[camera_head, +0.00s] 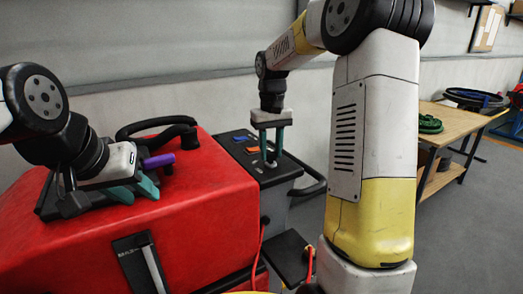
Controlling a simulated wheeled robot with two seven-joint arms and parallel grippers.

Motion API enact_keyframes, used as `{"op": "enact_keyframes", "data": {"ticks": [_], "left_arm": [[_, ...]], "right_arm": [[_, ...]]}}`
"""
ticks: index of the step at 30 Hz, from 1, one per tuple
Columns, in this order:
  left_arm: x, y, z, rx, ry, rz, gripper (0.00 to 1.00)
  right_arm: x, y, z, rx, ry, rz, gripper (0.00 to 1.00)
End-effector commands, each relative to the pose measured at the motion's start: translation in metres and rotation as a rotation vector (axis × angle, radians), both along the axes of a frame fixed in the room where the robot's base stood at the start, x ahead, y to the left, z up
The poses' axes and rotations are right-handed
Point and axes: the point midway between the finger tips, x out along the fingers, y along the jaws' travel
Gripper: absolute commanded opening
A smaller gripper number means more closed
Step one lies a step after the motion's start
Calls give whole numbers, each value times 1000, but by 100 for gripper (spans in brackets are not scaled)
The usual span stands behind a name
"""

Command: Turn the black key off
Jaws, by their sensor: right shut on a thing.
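The red scrubber machine (200,215) has a dark control panel (243,141) at its far right end, with a blue and an orange patch on it. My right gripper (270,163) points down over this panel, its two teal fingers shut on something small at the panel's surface. This appears to be the black key, which is mostly hidden between the fingertips. My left gripper (136,190) is low over the red body at the left, away from the panel. Its teal fingers are seen at a slant, so their opening is unclear.
A purple thing (158,160) lies close by my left gripper. A wooden table (455,122) with a green coil (429,124) stands at the right. Grey floor is free at the lower right.

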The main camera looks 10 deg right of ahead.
Motion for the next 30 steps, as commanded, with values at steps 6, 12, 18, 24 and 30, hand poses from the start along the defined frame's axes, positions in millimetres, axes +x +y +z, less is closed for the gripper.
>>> {"op": "enact_keyframes", "data": {"ticks": [6,12,18,24,30], "left_arm": [[0,0,0,0,0,0,36],[0,0,0,0,0,0,36],[0,0,0,0,0,0,36],[0,0,0,0,0,0,36],[0,0,0,0,0,0,36]], "right_arm": [[1,0,1,1,-3,121,0],[1,0,1,0,-3,183,0],[1,0,1,0,-3,206,0],[1,0,1,0,-4,209,0],[1,0,1,0,-4,209,42]]}}
